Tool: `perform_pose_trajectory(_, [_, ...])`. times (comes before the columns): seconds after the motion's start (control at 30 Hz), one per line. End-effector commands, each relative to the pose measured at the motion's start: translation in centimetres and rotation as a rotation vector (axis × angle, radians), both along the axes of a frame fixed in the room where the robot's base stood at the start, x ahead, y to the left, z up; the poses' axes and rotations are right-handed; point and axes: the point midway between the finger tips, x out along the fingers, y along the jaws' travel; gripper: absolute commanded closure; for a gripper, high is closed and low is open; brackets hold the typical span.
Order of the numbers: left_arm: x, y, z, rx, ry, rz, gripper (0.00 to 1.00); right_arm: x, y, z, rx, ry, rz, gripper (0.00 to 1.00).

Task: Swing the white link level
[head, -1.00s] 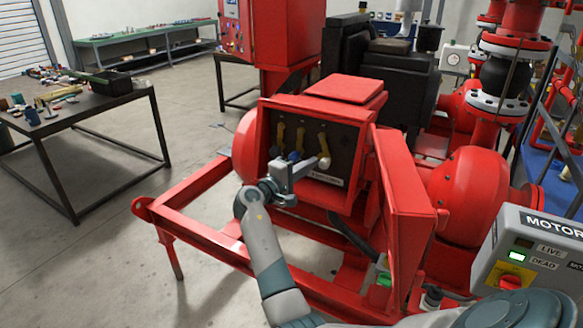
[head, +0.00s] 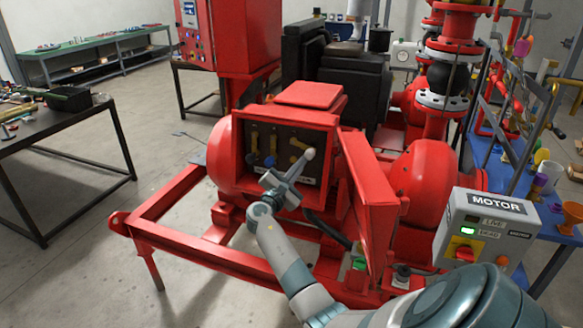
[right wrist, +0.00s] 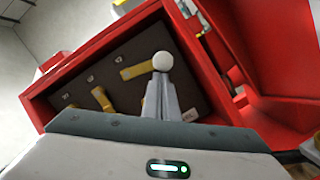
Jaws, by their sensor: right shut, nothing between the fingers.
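The white link is a yellow bar with a white ball knob (head: 310,153) at its end. It is the rightmost link on the dark panel (head: 284,136) in the red box. It slants out to the right with its knob below its pivot, nearer level than hanging. My right gripper (head: 299,166) is shut and empty. Its fingertips are just below the knob; in the right wrist view they overlap the lower edge of the knob (right wrist: 163,61), and I cannot tell whether they touch. The bar (right wrist: 137,70) shows left of the knob there. My left gripper is not in view.
Two other yellow links with blue knobs (head: 270,161) hang down left of the white one. The open red door (head: 367,190) stands right of the box. A grey MOTOR box (head: 485,232) is nearer at the right. Red skid rails (head: 165,205) run below left.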

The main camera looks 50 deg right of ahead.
Motion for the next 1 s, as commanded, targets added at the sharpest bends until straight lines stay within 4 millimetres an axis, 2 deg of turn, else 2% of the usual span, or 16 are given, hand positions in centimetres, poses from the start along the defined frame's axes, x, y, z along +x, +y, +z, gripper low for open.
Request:
perform_pose_trajectory(0.3, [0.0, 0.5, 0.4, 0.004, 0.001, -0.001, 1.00, -0.5, -1.2, 0.9, 0.001, -0.005, -0.001, 1.00])
perform_pose_trajectory(0.63, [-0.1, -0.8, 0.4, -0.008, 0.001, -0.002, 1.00, -0.5, -1.4, 1.1, 0.002, -0.006, -0.001, 1.00])
perform_pose_trajectory(1.0, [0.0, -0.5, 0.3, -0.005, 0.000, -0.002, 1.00, -0.5, -1.4, 1.0, 0.001, -0.006, -0.001, 1.00])
